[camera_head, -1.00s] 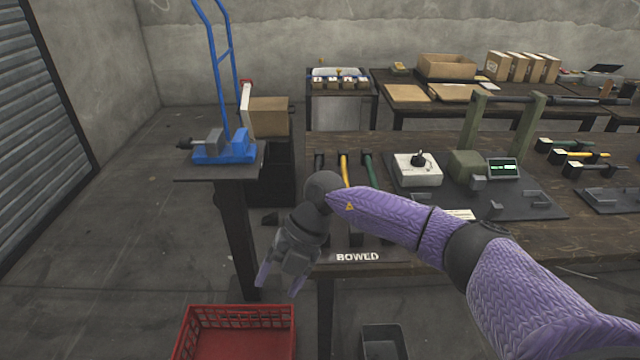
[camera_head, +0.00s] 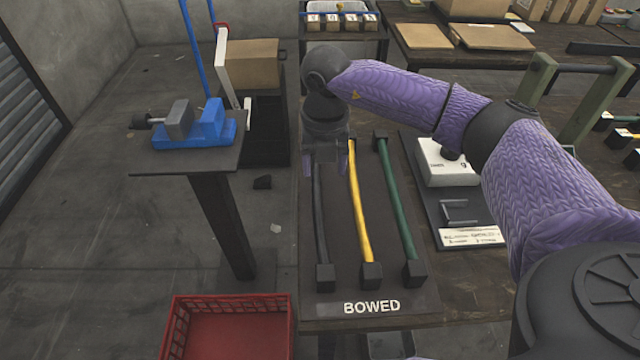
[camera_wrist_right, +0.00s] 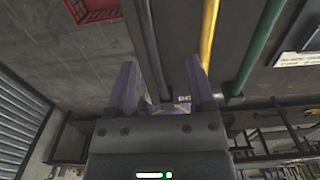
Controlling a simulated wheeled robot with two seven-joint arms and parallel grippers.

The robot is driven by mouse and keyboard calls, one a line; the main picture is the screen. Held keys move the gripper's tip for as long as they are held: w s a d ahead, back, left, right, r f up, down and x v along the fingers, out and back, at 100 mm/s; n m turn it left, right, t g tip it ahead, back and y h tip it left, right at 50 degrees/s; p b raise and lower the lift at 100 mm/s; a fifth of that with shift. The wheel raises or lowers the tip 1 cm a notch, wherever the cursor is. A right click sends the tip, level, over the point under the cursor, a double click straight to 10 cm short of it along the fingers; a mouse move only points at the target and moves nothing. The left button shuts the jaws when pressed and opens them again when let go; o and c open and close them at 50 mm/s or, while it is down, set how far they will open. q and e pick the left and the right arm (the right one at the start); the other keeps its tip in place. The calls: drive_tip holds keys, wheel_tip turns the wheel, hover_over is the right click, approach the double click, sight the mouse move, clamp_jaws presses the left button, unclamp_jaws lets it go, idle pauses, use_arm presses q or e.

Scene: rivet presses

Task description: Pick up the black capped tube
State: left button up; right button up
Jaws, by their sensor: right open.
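The black capped tube (camera_head: 320,225) lies on the dark tray marked BOWED (camera_head: 345,290), leftmost of three tubes, with a square black cap at its near end. My right gripper (camera_head: 326,165) is over its far end, pointing down and hiding that end. In the right wrist view, my open right gripper (camera_wrist_right: 161,85) shows the black tube (camera_wrist_right: 147,40) passing between its two purple fingers, nearer the left one. I cannot tell whether they touch it. My left gripper is not in view.
A yellow tube (camera_head: 359,215) and a green tube (camera_head: 397,210) lie close to the right of the black one. A white scale (camera_head: 445,165) stands further right. A blue vise (camera_head: 205,128) is on a small stand at left, and a red crate (camera_head: 228,298) is below.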

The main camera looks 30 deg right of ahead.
sight(321, 191)
drive_tip(key=f+b, duration=0.1)
drive_tip(key=f, duration=0.1)
drive_tip(key=f+b, duration=0.1)
drive_tip(key=f, duration=0.2)
drive_tip(key=f+b, duration=0.1)
drive_tip(key=f, duration=0.2)
drive_tip(key=shift+w+a+f, duration=0.15)
drive_tip(key=shift+w, duration=0.15)
drive_tip(key=shift+c, duration=0.8)
drive_tip(key=c, duration=0.5)
clamp_jaws()
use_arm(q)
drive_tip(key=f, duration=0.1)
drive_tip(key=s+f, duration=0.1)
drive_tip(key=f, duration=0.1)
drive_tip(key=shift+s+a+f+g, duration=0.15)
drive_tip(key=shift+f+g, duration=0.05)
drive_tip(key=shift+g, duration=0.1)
